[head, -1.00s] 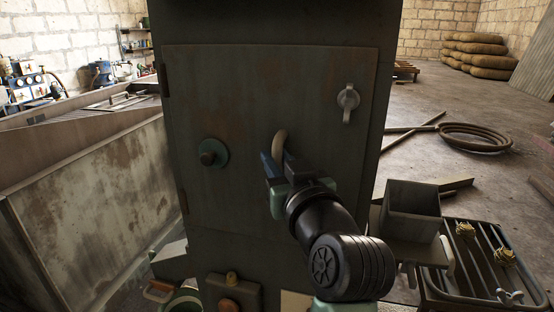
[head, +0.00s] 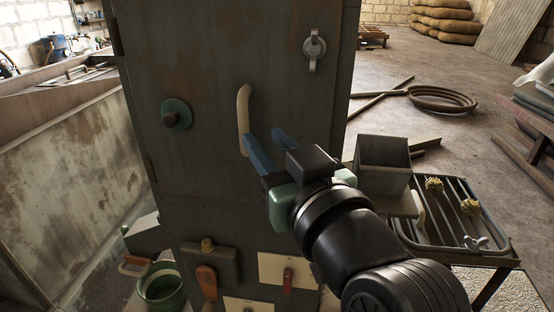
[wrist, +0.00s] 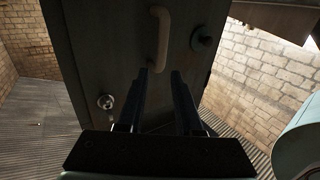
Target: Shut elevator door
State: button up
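The elevator door (head: 205,65) is a dark grey-green metal panel on a tall cabinet. It looks flush with the cabinet front in the head view; no gap shows. Its pale curved handle (head: 243,118) stands in the middle and also shows in the wrist view (wrist: 161,38). A metal turn latch (head: 314,50) sits at the upper right of the door. My gripper (head: 265,137) is open, with its blue fingers apart and empty. The fingertips are just right of and below the handle in the head view; whether they touch it is unclear. The wrist view shows the handle beyond them.
A round green knob (head: 176,113) sits on the door's left part. Below are a control box with an orange lever (head: 207,282) and a green bucket (head: 162,287). A metal hopper (head: 383,160) and slatted rack (head: 455,215) stand right. A trough (head: 70,180) borders the left.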

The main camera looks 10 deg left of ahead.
jog(key=v, duration=0.3)
jog(key=shift+a, duration=0.1)
